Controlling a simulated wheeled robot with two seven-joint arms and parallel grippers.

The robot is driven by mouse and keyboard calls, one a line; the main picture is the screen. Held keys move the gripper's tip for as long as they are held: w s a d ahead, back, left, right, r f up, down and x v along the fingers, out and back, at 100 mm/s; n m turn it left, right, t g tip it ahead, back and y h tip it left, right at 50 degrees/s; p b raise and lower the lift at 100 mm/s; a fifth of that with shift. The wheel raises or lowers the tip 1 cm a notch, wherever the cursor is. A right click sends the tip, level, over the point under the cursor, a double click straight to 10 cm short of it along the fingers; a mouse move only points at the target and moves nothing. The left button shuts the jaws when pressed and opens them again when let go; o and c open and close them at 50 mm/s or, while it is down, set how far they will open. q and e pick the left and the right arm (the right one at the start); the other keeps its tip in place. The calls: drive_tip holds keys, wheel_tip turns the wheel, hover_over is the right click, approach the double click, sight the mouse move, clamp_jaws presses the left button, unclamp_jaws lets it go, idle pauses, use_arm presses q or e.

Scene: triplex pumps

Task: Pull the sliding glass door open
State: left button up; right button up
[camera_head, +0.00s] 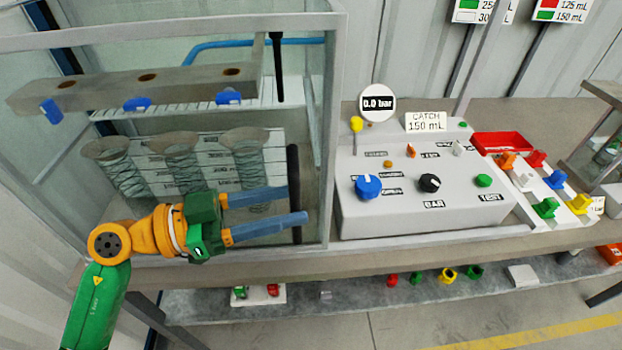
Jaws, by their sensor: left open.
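The glass door (222,108) is the clear front pane of a grey-framed cabinet at the left. A black upright bar handle (294,165) stands at the pane's right side, close to the frame post (328,130). The door looks closed. My left gripper (297,204) has two blue fingers and is open. It reaches in from the left across the front of the pane. Its fingertips are at the lower half of the handle, and the lower finger overlaps it in the picture. I cannot tell whether they touch. My right gripper is not in view.
Behind the glass are a grey block with holes (150,82) and several ribbed cylinders (185,165). A control box (430,185) with knobs stands right of the cabinet. A red tray (502,142) and coloured parts lie further right. A lower shelf (350,300) holds small items.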

sight(316, 201)
use_arm(q)
drive_tip(key=d, duration=0.5)
drive_tip(key=shift+w+p, duration=0.4)
drive_tip(key=shift+r, duration=0.1)
clamp_jaws()
idle(0.8)
